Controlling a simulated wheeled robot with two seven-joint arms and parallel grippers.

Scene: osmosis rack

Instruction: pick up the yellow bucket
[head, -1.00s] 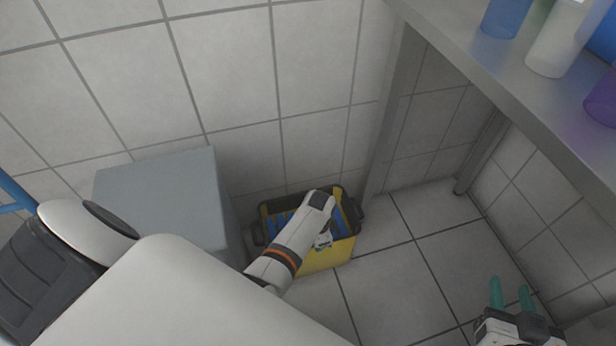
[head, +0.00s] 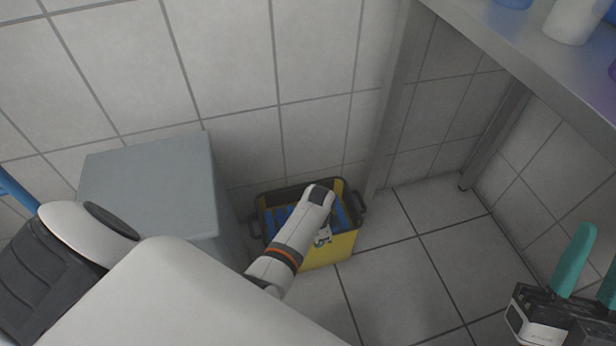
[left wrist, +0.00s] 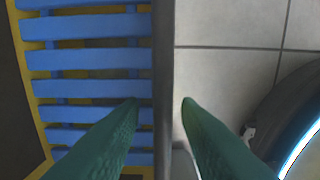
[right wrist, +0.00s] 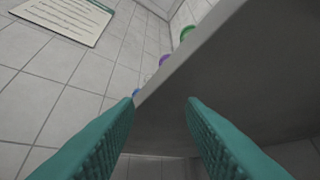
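The yellow bucket (head: 341,247) stands on the tiled floor against the wall, with a black rim, black side handles and blue slats inside. My left arm reaches down over it and hides part of its front. In the left wrist view, my left gripper (left wrist: 160,104) is open, with one green finger on each side of the bucket's dark rim (left wrist: 163,60). One finger is over the blue slats and the other is on the outer floor side. My right gripper (head: 593,262) is open and empty at the lower right, away from the bucket; it also shows in the right wrist view (right wrist: 160,101).
A grey box (head: 150,185) stands just left of the bucket. A metal shelf (head: 540,70) with bottles is at the upper right, its leg (head: 390,120) close behind the bucket. Open floor (head: 410,270) lies to the bucket's right.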

